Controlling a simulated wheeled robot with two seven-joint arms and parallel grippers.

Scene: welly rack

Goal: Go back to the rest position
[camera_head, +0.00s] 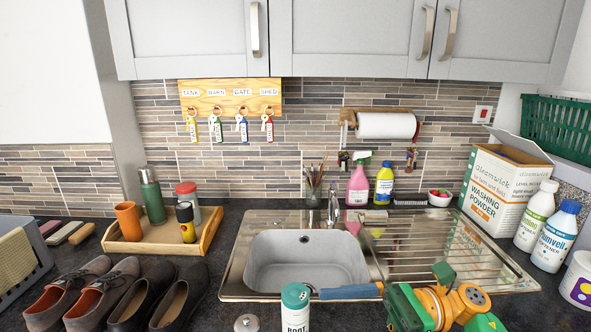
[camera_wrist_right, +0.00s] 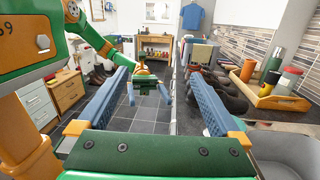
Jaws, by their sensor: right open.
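My right gripper (camera_head: 350,292) comes in at the lower right of the head view, in front of the sink. One blue finger points left across the sink's front edge. In the right wrist view its two blue fingers (camera_wrist_right: 158,72) stand wide apart with nothing between them. My left gripper (camera_wrist_right: 147,92) shows beyond them in the right wrist view, over the dark tiled floor. Its two blue fingers are apart, and nothing is seen between them. It is not in the head view.
A white bottle (camera_head: 295,308) stands close to the right gripper's finger, in front of the sink (camera_head: 305,262). Brown shoes (camera_head: 105,285) stand at the front left. A wooden tray (camera_head: 160,243) holds a cup and flasks. Bottles and a washing powder box (camera_head: 500,190) stand at the right.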

